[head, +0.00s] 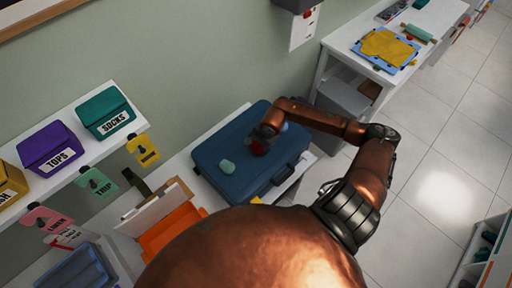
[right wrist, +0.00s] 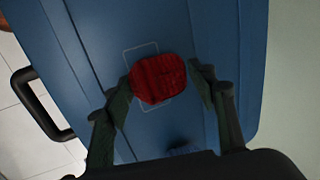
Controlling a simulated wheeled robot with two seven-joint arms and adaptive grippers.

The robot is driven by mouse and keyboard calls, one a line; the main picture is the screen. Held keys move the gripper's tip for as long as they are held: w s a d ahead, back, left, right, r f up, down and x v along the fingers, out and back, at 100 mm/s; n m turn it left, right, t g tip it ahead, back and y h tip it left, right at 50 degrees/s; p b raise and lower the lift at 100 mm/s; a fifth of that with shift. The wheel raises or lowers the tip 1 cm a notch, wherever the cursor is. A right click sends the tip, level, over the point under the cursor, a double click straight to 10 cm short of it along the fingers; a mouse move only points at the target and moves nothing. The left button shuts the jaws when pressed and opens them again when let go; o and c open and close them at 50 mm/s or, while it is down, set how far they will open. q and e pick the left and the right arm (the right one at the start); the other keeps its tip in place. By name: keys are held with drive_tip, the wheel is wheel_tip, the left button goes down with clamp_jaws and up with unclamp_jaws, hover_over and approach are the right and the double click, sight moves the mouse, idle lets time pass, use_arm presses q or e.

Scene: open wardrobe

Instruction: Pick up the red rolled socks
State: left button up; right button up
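The red rolled socks (head: 258,148) lie on top of the closed blue suitcase (head: 213,151). In the right wrist view, the red rolled socks (right wrist: 158,79) overlap a thin pale outline on the blue lid (right wrist: 95,35). My right gripper (head: 263,136) is right at the socks in the head view. In the right wrist view its fingers (right wrist: 160,82) are spread, one on each side of the socks. The left finger looks very close to them, and a small gap shows at the right finger. I cannot tell if either touches. My left gripper is not in view.
A shelf with labelled bins, such as a purple one (head: 48,148) and a teal one (head: 106,112), is at the left. An orange folder (head: 172,229) lies before the suitcase. Floor (head: 440,150) at right is clear.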

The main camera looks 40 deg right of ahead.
drive_tip(key=c, duration=0.6)
drive_tip(key=shift+c, duration=0.3)
drive_tip(key=shift+r, duration=0.1)
